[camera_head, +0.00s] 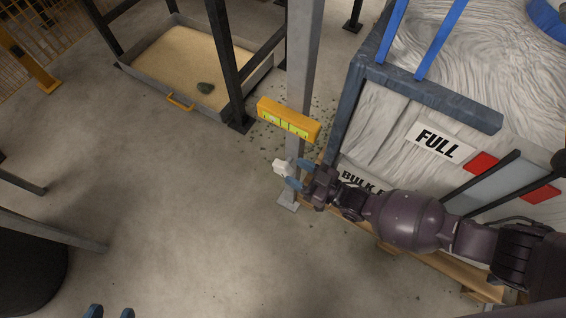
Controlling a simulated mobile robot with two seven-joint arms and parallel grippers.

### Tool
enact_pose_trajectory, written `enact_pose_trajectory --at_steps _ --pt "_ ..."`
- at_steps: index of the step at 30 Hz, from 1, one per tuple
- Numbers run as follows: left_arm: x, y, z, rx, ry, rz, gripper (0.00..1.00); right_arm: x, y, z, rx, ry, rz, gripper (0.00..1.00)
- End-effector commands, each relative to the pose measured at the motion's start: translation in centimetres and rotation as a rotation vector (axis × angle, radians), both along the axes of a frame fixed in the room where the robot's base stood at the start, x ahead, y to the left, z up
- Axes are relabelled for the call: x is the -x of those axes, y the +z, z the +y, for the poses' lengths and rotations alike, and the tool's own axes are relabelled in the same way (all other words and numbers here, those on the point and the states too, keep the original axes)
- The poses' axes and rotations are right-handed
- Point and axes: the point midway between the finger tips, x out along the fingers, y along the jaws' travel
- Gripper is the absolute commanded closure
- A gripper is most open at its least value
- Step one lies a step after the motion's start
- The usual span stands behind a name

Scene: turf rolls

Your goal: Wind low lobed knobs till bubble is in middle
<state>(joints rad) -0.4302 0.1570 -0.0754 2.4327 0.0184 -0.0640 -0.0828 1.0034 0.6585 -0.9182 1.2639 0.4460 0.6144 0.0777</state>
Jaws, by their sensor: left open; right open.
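A yellow spirit level (288,120) with a green vial is fixed across a grey upright post (303,70). A pale patch toward the vial's left end may be the bubble; it is too small to be sure. A small whitish knob-like piece (281,167) sits low by the post's left side, under the level. My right gripper (290,175) is open beside it, its blue fingertips close to the piece; I cannot tell whether they touch. My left gripper (110,312) is open at the bottom edge, only its blue fingertips showing, far from the post. No other knob is clearly visible.
A large bulk bag with a FULL sign (437,143) stands in a frame right of the post. Bare concrete floor (150,200) fills the left and middle.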

Motion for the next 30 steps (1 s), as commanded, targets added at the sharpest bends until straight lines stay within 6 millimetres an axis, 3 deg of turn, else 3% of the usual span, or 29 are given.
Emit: enact_pose_trajectory --at_steps 9,21,30 --pt "0.0 0.5 0.5 0.007 0.017 -0.044 0.57 -2.2 -0.2 3.2 -0.001 0.0 0.002 0.49" --pt "0.2 0.5 0.5 0.012 0.026 -0.051 0.57 -2.7 0.0 3.7 -0.001 0.0 0.001 0.49" --pt "0.0 0.4 0.4 0.013 0.021 -0.05 0.57 -2.7 0.0 3.7 -0.001 0.0 0.001 0.93"
